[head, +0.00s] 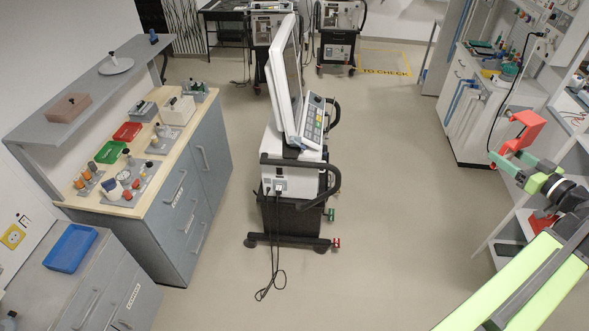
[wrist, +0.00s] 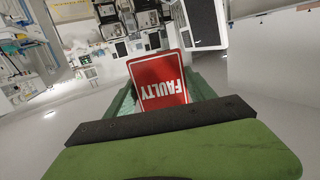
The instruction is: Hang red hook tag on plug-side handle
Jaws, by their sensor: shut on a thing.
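The red hook tag (head: 527,128) is held up at the right of the head view. In the wrist view the red tag (wrist: 158,80) shows white "FAULTY" lettering, upside down, between green fingers. My gripper (head: 508,160) is shut on the tag; it also shows in the wrist view (wrist: 163,97). The tag's hook cannot be made out clearly. The ventilator (head: 292,183) stands mid-floor, well left of my gripper and apart from it. Its black handle (head: 297,164) runs around the side above the cable and plug area. Another black handle (head: 335,116) is on the far side.
A workbench (head: 195,165) with trays and parts stands left, with a blue tray (head: 70,248) on a nearer cabinet. More ventilators (head: 338,35) stand at the back. A cable (head: 275,285) lies on the floor by the ventilator. Shelving (head: 515,205) is close to my arm. Open floor lies between.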

